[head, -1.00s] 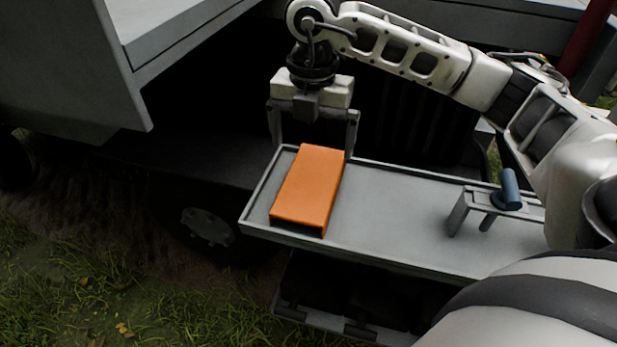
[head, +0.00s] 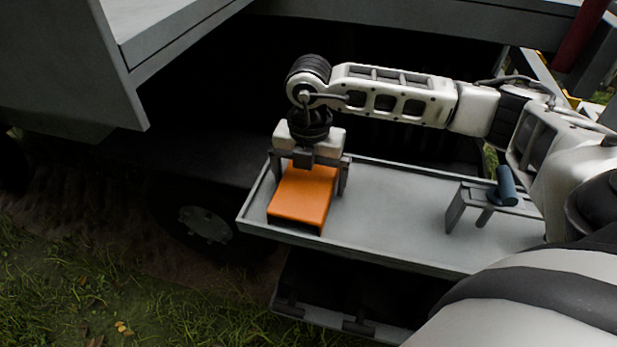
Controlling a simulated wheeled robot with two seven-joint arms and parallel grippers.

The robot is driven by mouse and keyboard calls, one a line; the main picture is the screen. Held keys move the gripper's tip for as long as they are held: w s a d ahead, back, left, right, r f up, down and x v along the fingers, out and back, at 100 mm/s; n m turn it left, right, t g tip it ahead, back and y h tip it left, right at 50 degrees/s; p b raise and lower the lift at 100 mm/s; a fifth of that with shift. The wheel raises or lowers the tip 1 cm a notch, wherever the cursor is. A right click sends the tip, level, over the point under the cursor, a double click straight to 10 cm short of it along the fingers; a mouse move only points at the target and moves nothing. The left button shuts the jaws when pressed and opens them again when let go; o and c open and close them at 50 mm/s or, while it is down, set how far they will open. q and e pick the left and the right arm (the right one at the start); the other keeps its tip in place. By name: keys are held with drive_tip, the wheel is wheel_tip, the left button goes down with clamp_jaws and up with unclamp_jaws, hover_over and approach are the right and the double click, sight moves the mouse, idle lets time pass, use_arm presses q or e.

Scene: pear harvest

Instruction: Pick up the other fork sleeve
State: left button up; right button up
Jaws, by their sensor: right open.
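The orange fork sleeve (head: 300,203) lies at the left end of a grey tray (head: 385,215), its open end facing the front. My right gripper (head: 308,185) points down over the sleeve's far end. Its jaws are open, with one finger on each side of the sleeve. I cannot tell whether the fingers touch it. The gripper hides part of the sleeve's far end. My left gripper is not in view.
A grey bracket with a blue cylindrical handle (head: 506,187) stands at the tray's right. The tray's middle is clear. A low rim runs around it. Grey panels (head: 70,65) rise at the upper left. Grass lies below.

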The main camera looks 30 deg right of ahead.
drive_tip(key=c, duration=1)
drive_tip(key=shift+o, duration=0.3)
drive_tip(key=shift+r, duration=0.2)
